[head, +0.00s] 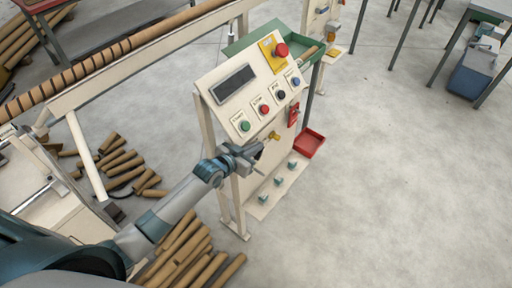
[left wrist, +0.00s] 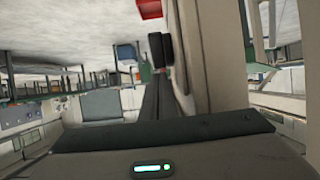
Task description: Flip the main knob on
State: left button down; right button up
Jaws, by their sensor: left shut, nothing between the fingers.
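A beige control cabinet stands in the middle of the head view, with a sloped control panel (head: 240,88) on top. On its front below the panel are a small yellow knob-like part (head: 273,135) and a red switch-like part (head: 294,114); I cannot tell for sure which is the main knob. My left gripper (head: 259,150) is shut and empty, close to the cabinet front, just below and left of the yellow part. Its shut fingers (left wrist: 160,50) show in the left wrist view beside a beige surface (left wrist: 222,60). My right gripper is not in view.
The panel carries a dark display, several coloured buttons and a red emergency button (head: 282,50). A red tray (head: 309,143) and a green tray (head: 243,42) sit at the cabinet. Cardboard tubes (head: 190,253) lie low at left.

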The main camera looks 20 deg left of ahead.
pick_arm(q)
jog(key=shift+s, duration=0.1)
dwell(0.4)
jog(key=b+v, duration=0.3)
jog(key=v, duration=1.4)
jog(key=shift+r, duration=0.2)
